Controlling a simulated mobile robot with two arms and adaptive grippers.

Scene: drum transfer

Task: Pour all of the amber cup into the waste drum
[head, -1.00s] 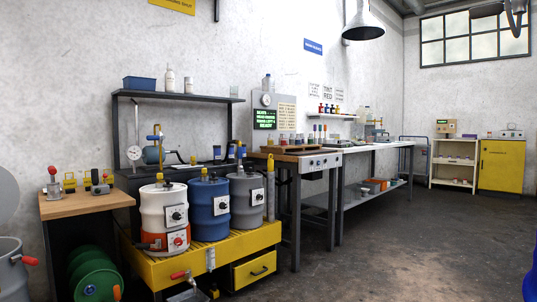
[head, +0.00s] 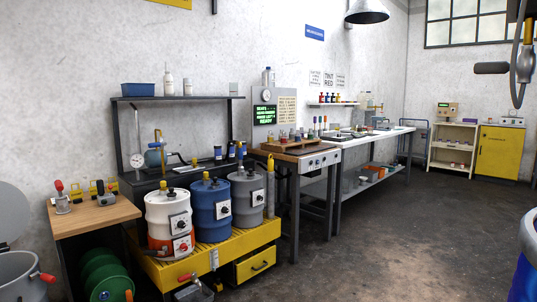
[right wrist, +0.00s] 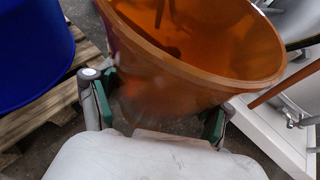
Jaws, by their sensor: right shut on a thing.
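In the right wrist view my right gripper (right wrist: 157,100) is shut on the amber cup (right wrist: 165,85), with a green-edged finger on each side of its wall. The cup is large in view and its mouth shows; how much is in it I cannot tell. A blue drum (right wrist: 32,45) stands left of the cup in that view. A blue drum (head: 525,270) is also cut off at the head view's right edge. A grey open drum (head: 18,278) with a red handle is at the lower left. No label shows which one is the waste drum. My left gripper is not in view.
A wooden pallet (right wrist: 75,88) lies by the blue drum in the right wrist view. White, blue and grey drums stand on a yellow base (head: 195,262). Benches run along the wall. The floor (head: 380,250) right of them is clear.

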